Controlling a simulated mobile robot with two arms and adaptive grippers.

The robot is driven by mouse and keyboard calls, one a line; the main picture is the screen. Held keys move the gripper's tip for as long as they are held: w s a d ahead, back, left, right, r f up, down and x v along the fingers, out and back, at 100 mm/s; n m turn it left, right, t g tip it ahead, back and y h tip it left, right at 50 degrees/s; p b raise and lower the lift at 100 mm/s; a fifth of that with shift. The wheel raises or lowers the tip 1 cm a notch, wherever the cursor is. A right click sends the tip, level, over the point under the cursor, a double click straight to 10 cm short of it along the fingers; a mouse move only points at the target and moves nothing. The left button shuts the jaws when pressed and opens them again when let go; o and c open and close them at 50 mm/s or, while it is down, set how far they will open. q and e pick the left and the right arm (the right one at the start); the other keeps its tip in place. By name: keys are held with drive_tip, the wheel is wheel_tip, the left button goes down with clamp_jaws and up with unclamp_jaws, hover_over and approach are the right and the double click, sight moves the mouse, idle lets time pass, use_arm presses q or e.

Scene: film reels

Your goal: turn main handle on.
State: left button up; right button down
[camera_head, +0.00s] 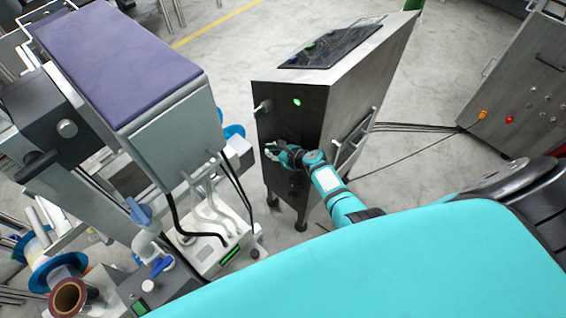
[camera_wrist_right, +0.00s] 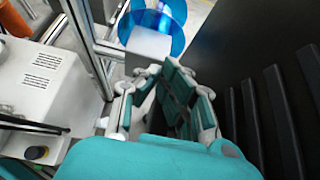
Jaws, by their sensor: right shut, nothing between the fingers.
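A dark metal cabinet (camera_head: 285,125) stands in the middle of the head view, with a lit green light on its front face. A small pale handle-like part (camera_head: 264,106) sticks out near the upper left of that face; I cannot tell its exact position setting. My right gripper (camera_head: 269,150) is in front of the face, below the handle and apart from it. In the right wrist view my teal gripper (camera_wrist_right: 165,72) is shut and empty, beside a dark slotted panel (camera_wrist_right: 270,100). The handle is not identifiable there. My left gripper is out of view.
A machine with a purple top (camera_head: 115,60) stands left of the cabinet, with hoses and a white box (camera_head: 205,250) below. A blue reel (camera_wrist_right: 155,22) shows beyond my fingers. Another grey cabinet (camera_head: 525,90) stands at right. Cables cross the floor between the cabinets.

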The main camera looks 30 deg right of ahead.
drive_tip(key=shift+w+f+g+p, duration=0.15)
drive_tip(key=shift+w+g+p, duration=0.25)
drive_tip(key=shift+g+p, duration=0.45)
drive_tip(key=shift+s+f, duration=0.1)
drive_tip(key=shift+f, duration=0.05)
drive_tip(key=shift+r+p, duration=0.9)
drive_tip(key=shift+p, duration=0.1)
